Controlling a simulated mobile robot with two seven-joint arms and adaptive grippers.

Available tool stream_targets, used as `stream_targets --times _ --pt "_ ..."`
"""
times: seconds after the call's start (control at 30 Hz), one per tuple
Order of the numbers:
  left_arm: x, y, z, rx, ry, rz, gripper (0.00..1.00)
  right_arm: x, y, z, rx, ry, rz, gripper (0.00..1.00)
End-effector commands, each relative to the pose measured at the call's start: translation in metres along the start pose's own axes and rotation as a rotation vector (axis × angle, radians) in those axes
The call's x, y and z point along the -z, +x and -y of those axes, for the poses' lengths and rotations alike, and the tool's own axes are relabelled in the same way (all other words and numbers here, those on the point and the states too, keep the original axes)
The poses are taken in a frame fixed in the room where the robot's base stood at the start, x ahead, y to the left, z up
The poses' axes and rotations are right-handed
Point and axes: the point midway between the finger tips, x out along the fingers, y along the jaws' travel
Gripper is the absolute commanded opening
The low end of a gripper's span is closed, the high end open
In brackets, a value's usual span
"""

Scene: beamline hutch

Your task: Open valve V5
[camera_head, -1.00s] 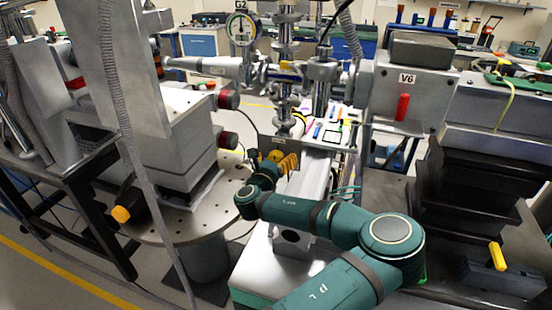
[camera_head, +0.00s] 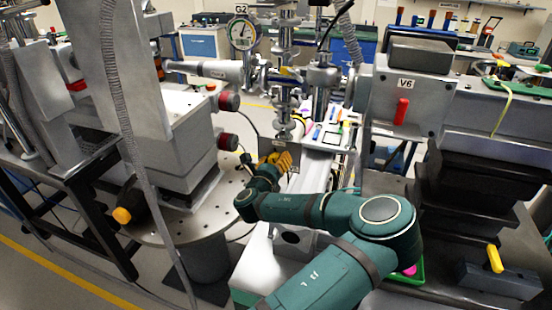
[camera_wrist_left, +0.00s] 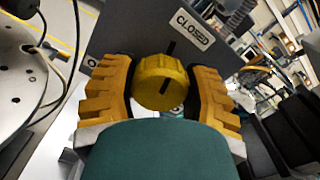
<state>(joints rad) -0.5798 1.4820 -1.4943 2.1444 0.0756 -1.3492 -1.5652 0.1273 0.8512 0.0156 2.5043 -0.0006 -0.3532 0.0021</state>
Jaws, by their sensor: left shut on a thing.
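A round yellow ribbed valve knob (camera_wrist_left: 162,82) with a black pointer line sits between the two yellow fingers of my left gripper (camera_wrist_left: 158,95) in the left wrist view. The fingers are shut on it from both sides. A grey plate behind it carries a "CLOSED" label (camera_wrist_left: 192,29). The pointer slants from upper right to lower left. In the head view my left gripper (camera_head: 275,164) is at the grey plate below the vertical metal column, and its fingers mostly hide the knob. I cannot read a V5 label. My right gripper is not in view.
A box marked V6 with a red handle (camera_head: 402,110) stands to the right. A gauge marked G2 (camera_head: 241,32) is above the pipework. A round perforated table (camera_head: 180,225) is at left, with a hanging hose (camera_head: 135,160) in front. Black bins (camera_head: 480,190) stand at right.

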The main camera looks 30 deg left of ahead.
Motion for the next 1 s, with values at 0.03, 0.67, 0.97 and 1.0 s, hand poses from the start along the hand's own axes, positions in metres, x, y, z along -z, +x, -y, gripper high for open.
stream_targets --times 0.03,0.67,0.97,1.0 --pt "-0.001 0.0 0.001 0.0 -0.047 -0.001 0.13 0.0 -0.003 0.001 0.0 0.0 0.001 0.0" --pt "0.0 0.0 -0.002 -0.001 -0.648 0.001 0.13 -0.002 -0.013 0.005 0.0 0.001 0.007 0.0" --pt "0.001 0.0 -0.002 0.0 -0.934 0.001 0.13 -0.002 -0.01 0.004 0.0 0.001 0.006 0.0" --pt "0.002 0.0 -0.002 0.0 -0.97 0.0 0.13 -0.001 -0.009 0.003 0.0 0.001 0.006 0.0"
